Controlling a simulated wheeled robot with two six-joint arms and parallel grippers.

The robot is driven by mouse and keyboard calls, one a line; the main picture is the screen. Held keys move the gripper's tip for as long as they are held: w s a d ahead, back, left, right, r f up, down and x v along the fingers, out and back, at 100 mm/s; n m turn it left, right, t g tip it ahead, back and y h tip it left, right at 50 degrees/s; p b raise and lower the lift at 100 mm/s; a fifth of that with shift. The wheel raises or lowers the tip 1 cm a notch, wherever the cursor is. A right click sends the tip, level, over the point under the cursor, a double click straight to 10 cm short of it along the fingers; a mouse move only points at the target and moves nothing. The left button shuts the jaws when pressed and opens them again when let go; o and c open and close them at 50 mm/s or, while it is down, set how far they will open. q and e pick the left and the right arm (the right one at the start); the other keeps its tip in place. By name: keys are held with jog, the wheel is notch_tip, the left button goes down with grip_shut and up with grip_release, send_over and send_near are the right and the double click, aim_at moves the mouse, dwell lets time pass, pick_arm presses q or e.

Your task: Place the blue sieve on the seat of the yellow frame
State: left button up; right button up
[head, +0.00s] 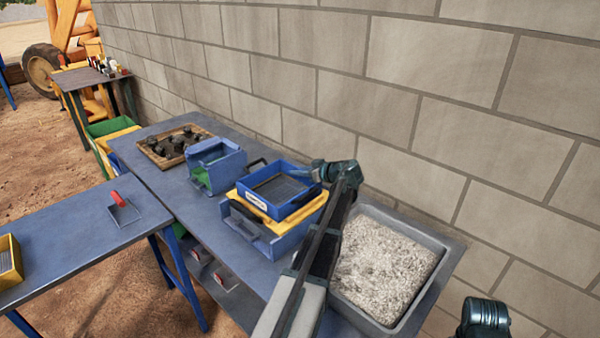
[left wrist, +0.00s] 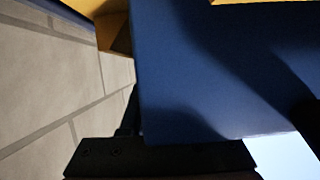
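The blue sieve (head: 262,181), a square blue tray with a white label, a grey mesh floor and dark handles, is over the yellow frame (head: 262,212). Yellow shows along its near and right sides; I cannot tell whether it rests fully on the seat. The frame stands in a blue housing (head: 285,243) on the bench. My left gripper (head: 316,172) is at the sieve's right far corner, its fingers largely hidden. In the left wrist view a blue wall (left wrist: 190,80) fills the middle, very close, above a black bar.
A grey tray of pale gravel (head: 385,265) stands on the bench's right end. A blue box (head: 215,165) and a wooden tray of dark rocks (head: 175,145) are to the left. The block wall (head: 320,60) runs close behind. The left table (head: 75,225) is mostly clear.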

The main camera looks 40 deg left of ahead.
pick_arm(q)
jog(key=shift+o, duration=0.3)
jog(key=shift+r, duration=0.1)
jog(key=shift+d+r+p, duration=0.15)
jog(key=shift+r+p, duration=0.05)
jog(key=shift+p, duration=0.1)
jog(key=p+v, duration=0.4)
jog(key=v, duration=0.6)
jog(key=shift+d+r, duration=0.1)
jog(key=shift+d, duration=0.1)
jog(key=shift+d+r, duration=0.1)
jog(key=shift+d, duration=0.45)
